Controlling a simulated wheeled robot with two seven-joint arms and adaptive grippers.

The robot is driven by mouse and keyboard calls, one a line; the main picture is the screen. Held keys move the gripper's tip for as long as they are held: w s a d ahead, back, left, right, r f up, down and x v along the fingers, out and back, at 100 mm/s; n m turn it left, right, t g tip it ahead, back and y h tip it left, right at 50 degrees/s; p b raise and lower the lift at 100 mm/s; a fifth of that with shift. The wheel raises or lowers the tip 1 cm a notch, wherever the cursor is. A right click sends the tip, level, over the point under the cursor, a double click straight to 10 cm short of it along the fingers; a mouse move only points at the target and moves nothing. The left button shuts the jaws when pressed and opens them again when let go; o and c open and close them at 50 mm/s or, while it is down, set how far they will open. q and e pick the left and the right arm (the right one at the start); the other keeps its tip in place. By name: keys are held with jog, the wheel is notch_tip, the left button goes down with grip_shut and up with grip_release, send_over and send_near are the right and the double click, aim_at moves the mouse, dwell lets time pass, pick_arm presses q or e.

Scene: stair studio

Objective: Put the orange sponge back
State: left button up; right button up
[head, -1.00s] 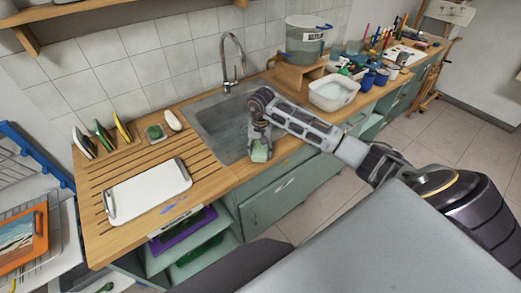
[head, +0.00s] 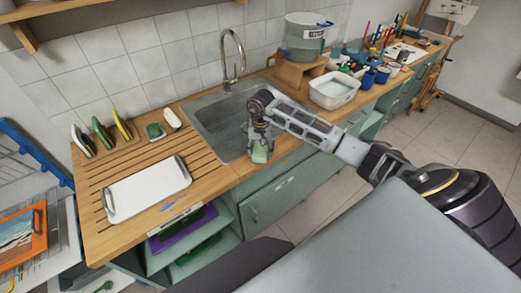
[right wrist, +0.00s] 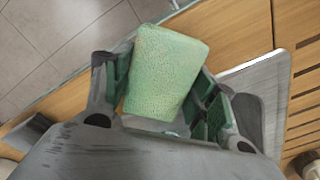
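My right gripper (head: 259,143) is over the front edge of the sink. It is shut on a pale green sponge (right wrist: 166,72), which also shows in the head view (head: 260,153). The sponge sits between both fingers in the right wrist view, and no orange face of it shows. My left gripper is not in view.
A white tray (head: 145,190) lies on the grooved wooden drainboard. A white tub (head: 334,90) stands at the right.

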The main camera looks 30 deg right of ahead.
aim_at(260, 149)
jog(key=o, duration=0.4)
jog(key=shift+c, duration=0.2)
jog(key=shift+r+p, duration=0.25)
jog(key=shift+p, duration=0.05)
jog(key=shift+r+p, duration=0.3)
notch_tip(260, 149, up, 9)
jog(key=shift+r+b, duration=0.1)
jog(key=shift+b, duration=0.95)
jog(key=shift+r, duration=1.3)
